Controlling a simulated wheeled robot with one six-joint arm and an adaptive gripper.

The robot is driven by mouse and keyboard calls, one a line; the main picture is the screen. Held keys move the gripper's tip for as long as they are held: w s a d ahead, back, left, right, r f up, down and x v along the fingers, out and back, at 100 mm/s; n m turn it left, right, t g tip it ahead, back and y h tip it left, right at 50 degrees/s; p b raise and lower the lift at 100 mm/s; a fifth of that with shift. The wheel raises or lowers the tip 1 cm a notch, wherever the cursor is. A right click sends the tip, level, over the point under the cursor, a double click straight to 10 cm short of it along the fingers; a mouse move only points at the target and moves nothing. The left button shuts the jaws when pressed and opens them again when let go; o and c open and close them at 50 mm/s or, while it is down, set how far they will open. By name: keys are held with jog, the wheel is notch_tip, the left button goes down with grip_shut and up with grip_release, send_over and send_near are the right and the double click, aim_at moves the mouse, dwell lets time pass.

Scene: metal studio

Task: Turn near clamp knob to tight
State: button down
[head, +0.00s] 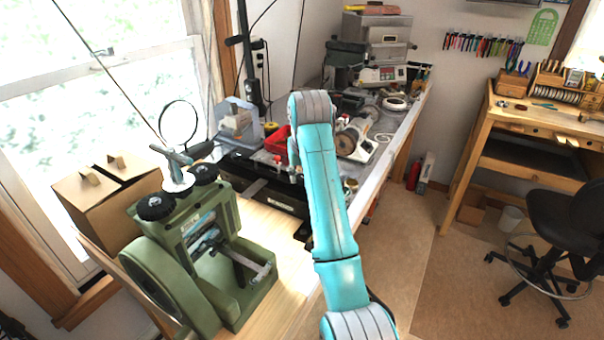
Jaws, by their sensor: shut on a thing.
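A green bench machine (170,275) stands on the wooden bench at the lower left. Two black knobs are on its top: the nearer one (155,207) at the left and the farther one (204,172) at the right. A white disc with a grey-blue handle (178,180) is between them. No label shows which of these is a clamp knob, and I cannot read a tight or loose setting. My turquoise arm rises through the middle of the view. My gripper is hidden behind it, so its contact with any knob cannot be seen.
Cardboard boxes (98,200) stand beside the window, left of the green machine. A black chair (566,222) stands at the right. The floor between is mostly clear.

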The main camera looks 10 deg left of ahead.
jog(key=m, duration=0.1)
jog(key=m+h, duration=0.1)
jog(key=m, duration=0.1)
jog(key=m+h, duration=0.1)
jog(key=m, duration=0.1)
jog(key=shift+a, duration=0.25)
jog(key=m+h, duration=0.1)
jog(key=m, duration=0.1)
jog(key=m+h, duration=0.1)
jog(key=m, duration=0.2)
jog(key=shift+a, duration=0.15)
jog(key=m+g+h, duration=0.1)
jog(key=m, duration=0.2)
jog(key=m+g, duration=0.1)
jog(key=m, duration=0.2)
jog(key=shift+w+a+m+h, duration=0.1)
jog(key=shift+w+m+h, duration=0.05)
jog(key=shift+m+h, duration=0.25)
jog(key=shift+w+m+g, duration=0.1)
jog(key=shift+m+g, duration=0.7)
jog(key=shift+m, duration=0.9)
jog(key=shift+f+m+g, duration=0.1)
jog(key=shift+m+g, duration=0.3)
jog(key=shift+m, duration=0.5)
jog(key=c, duration=0.8)
grip_release()
jog(key=shift+w, duration=0.1)
jog(key=shift+n, duration=0.4)
